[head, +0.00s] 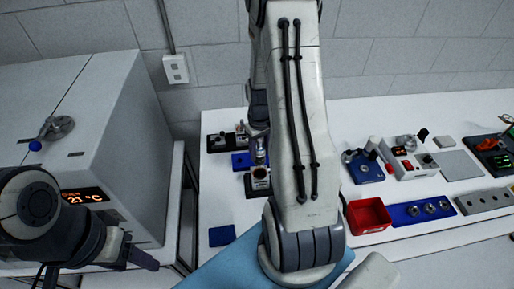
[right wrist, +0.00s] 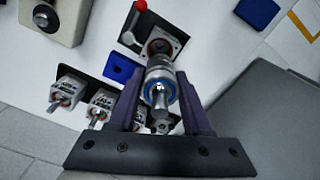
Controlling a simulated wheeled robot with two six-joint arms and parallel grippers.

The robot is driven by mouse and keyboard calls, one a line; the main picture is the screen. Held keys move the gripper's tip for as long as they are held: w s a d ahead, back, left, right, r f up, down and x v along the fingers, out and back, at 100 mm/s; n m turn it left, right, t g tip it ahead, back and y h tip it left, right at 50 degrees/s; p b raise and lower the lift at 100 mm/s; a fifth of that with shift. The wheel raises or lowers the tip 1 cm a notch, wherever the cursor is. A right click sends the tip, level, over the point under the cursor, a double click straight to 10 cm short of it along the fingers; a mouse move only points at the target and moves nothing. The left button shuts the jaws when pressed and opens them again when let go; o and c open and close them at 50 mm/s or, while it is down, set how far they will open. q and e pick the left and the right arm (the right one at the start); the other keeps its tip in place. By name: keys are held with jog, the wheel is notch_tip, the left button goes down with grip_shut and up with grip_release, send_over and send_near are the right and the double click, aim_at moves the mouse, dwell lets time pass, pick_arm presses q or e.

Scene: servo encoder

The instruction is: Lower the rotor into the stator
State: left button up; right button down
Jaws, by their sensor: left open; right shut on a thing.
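The rotor (right wrist: 160,76), a silver cylinder with a blue ring, is between the dark fingers of my right gripper (right wrist: 160,90), which is shut on it. In the right wrist view the rotor's far end overlaps the stator (right wrist: 162,46), a square housing with a copper-coloured ring on a black base. I cannot tell if they touch. In the head view the rotor (head: 260,150) appears just above the stator (head: 260,177), beside my right arm, which hides most of the right gripper. My left gripper (head: 142,259) is open and empty at lower left, far from both.
A red-knobbed lever (right wrist: 140,8) stands by the stator. Several motor-like units (right wrist: 68,90) and a blue block (right wrist: 122,68) are close by. A red bin (head: 368,216) and a blue tray (head: 420,212) sit right of my arm. A grey oven (head: 85,130) stands left.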

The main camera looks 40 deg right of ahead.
aim_at(260, 162)
notch_tip(260, 162, down, 4)
jog(key=b, duration=0.2)
jog(key=shift+r+b, duration=0.15)
jog(key=shift+b, duration=0.2)
jog(key=shift+d+r, duration=0.1)
jog(key=shift+r, duration=0.1)
jog(key=shift+s+f, duration=0.1)
jog(key=shift+s, duration=0.05)
jog(key=shift+f, duration=0.25)
dwell(0.6)
jog(key=shift+f+b, duration=0.65)
jog(key=shift+f, duration=0.25)
jog(key=shift+f, duration=0.15)
jog(key=shift+f+b, duration=0.75)
jog(key=shift+f, duration=0.15)
jog(key=shift+f, duration=0.1)
